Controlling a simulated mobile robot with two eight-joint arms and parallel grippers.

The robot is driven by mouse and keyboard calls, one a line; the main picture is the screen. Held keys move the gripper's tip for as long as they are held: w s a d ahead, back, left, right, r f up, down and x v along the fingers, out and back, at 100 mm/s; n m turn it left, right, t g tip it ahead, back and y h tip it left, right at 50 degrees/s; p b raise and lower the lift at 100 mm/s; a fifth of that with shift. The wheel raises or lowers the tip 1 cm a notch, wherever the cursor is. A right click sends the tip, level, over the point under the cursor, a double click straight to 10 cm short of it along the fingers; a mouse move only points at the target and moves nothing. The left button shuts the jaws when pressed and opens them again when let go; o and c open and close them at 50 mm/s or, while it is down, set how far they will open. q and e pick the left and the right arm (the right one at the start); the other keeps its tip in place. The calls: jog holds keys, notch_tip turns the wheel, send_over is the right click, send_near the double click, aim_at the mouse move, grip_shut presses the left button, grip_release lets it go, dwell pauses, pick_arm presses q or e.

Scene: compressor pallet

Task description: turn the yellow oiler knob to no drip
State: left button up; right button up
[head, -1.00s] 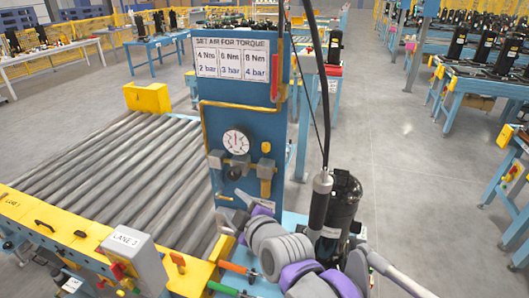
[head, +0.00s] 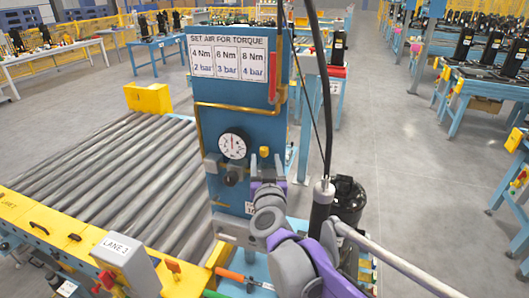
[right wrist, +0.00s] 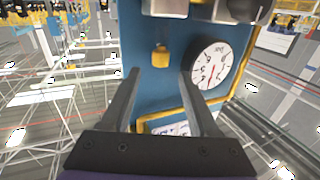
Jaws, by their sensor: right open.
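The small yellow oiler knob (head: 264,152) is on the blue panel (head: 212,120), to the right of the round white gauge (head: 232,146). My right gripper (head: 267,168) is just below the knob in the head view and hides the oiler body. In the right wrist view, the knob (right wrist: 160,57) shows ahead of the open fingers (right wrist: 161,80), roughly in line with the gap between them and apart from both. The gauge (right wrist: 212,67) lies to its right there. The knob's pointer and markings are too small to read. My left gripper is not in view.
A sign with torque and pressure values (head: 229,55) tops the panel. A brass pipe (head: 200,125) runs along it. A roller conveyor (head: 110,175) fills the left.

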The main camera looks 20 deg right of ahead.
aim_at(265, 151)
jog(key=shift+x, duration=2.15)
jog(key=shift+c, duration=0.3)
grip_shut()
